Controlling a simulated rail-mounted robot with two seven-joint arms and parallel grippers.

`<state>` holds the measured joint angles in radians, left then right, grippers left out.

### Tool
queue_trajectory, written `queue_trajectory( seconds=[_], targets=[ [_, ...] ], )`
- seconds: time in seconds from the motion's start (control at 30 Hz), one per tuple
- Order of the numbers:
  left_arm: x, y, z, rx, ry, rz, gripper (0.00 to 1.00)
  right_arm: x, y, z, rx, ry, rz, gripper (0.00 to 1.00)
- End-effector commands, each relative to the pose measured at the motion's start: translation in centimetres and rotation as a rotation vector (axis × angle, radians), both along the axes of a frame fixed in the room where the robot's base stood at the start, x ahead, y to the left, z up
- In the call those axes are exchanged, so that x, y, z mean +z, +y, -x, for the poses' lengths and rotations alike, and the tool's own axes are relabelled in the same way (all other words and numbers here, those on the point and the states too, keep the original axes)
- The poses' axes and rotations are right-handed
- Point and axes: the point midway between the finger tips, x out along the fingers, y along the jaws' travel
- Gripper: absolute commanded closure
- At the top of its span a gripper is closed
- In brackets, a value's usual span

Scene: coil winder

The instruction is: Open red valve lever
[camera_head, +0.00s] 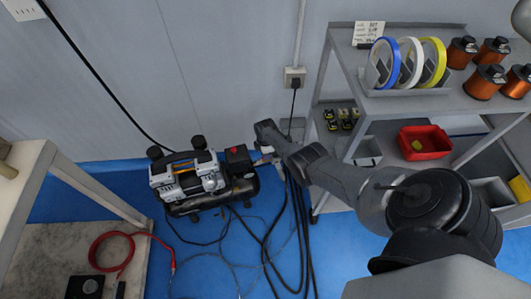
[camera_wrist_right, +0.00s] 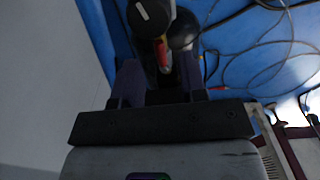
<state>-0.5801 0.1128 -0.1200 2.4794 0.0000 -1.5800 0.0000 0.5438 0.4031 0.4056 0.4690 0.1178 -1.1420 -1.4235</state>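The red valve lever (camera_wrist_right: 163,54) shows in the right wrist view, just ahead of and between my right gripper's fingers. It lies below a dark round gauge or knob with a white mark (camera_wrist_right: 146,14). My right gripper (camera_wrist_right: 160,76) has its fingers apart; I cannot see them touching the lever. In the head view, my right gripper (camera_head: 264,150) is at the right end of the air compressor (camera_head: 205,180), which stands on the blue floor. The lever itself is hard to make out there. A red knob (camera_head: 234,151) sits on the compressor's black box. My left gripper is not in view.
Black hoses (camera_head: 290,235) and cables lie on the floor right of the compressor. A shelf (camera_head: 440,101) with tape rolls, copper coils and a red bin (camera_head: 425,142) stands at the right. A workbench (camera_head: 75,178) and a red hose (camera_head: 127,256) are at the left.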

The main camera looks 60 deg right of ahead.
Motion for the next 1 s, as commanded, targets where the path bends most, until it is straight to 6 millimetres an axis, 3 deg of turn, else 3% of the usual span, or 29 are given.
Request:
queue_trajectory(
  seconds=[0.03, 0.1, 0.5, 0.73, 1.0],
  targets=[
    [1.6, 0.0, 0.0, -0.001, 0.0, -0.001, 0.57, 1.7, 0.0, 0.0, 0.001, 0.0, 0.001, 0.61],
    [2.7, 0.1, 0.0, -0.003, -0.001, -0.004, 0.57, 3.0, 0.0, 0.0, 0.001, -0.001, 0.002, 0.61],
    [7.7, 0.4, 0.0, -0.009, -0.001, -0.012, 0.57, 9.0, 0.0, 0.0, 0.001, 0.001, 0.001, 0.61],
    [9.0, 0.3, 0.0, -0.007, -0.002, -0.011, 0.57, 10.9, -0.1, -0.1, 0.001, 0.001, 0.001, 0.61],
    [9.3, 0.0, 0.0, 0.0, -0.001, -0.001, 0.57, 11.4, -0.1, -0.1, 0.0, 0.001, 0.0, 0.61]
  ],
)
